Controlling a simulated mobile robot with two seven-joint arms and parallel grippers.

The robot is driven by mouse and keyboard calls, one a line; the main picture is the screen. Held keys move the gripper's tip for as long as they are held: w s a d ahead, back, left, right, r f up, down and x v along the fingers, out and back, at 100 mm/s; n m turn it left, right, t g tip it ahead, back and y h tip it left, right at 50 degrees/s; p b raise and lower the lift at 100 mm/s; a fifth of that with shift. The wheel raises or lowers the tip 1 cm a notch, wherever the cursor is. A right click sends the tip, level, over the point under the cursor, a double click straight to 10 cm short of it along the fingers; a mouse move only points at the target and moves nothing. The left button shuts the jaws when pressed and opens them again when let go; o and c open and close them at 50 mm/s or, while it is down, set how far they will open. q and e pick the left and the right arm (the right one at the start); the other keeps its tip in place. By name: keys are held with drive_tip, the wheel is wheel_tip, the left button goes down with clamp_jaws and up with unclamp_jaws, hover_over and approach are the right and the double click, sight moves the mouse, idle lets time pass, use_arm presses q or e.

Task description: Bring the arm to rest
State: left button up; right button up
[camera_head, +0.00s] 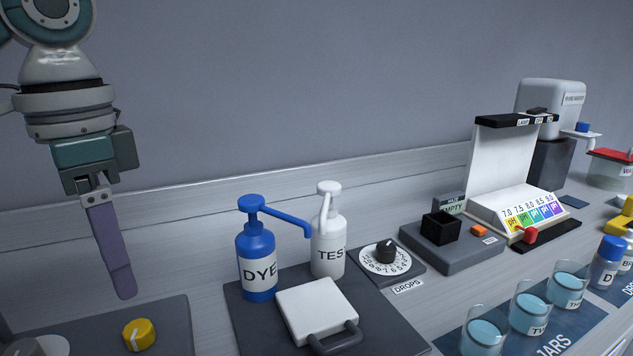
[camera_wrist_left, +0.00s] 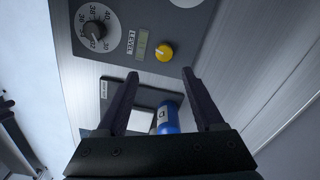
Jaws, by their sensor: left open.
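My left arm (camera_head: 66,98) comes in from the upper left in the head view and hangs down. Its left gripper (camera_head: 122,292) points downward above the dark panel at the lower left, to the left of the blue DYE bottle. In the left wrist view the two fingers of the left gripper (camera_wrist_left: 159,76) stand well apart with nothing held between them. Beyond them the wrist view shows the dark panel (camera_wrist_left: 182,20) with a black knob (camera_wrist_left: 95,30), a small LEVEL display (camera_wrist_left: 142,42) and a yellow knob (camera_wrist_left: 164,52). My right gripper is not in view.
The blue DYE pump bottle (camera_head: 256,262) and white TEST pump bottle (camera_head: 328,247) stand behind a white handled plate (camera_head: 316,308). Right of them are a DROPS dial (camera_head: 386,258), a black open box (camera_head: 441,228), a colour chart (camera_head: 527,208) and several water jars (camera_head: 531,308).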

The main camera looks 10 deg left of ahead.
use_arm(q)
drive_tip(key=shift+m+t+h, duration=0.3)
drive_tip(key=shift+m+h, duration=0.3)
drive_tip(key=shift+m, duration=0.2)
drive_tip(key=s+d+f+p, duration=0.1)
drive_tip(key=d, duration=0.2)
drive_tip(key=s+d+f+p, duration=0.1)
drive_tip(key=s+d, duration=0.1)
drive_tip(key=d, duration=0.1)
drive_tip(key=s+d+f, duration=0.2)
drive_tip(key=shift+s+d+f+p, duration=0.1)
drive_tip(key=shift+d+p, duration=0.3)
drive_tip(key=s+d+n+t+h+p, duration=0.2)
drive_tip(key=s+d+n+p, duration=0.15)
drive_tip(key=s, duration=0.45)
drive_tip(key=s+a+r+n+t+y+p, duration=0.1)
drive_tip(key=s+a+r+n+y+p, duration=0.2)
drive_tip(key=s+a, duration=0.4)
wheel_tip(320, 180, up, 38)
drive_tip(key=p, duration=3.7)
drive_tip(key=shift+f+n, duration=0.15)
drive_tip(key=shift+n, duration=0.3)
drive_tip(key=shift+f, duration=0.1)
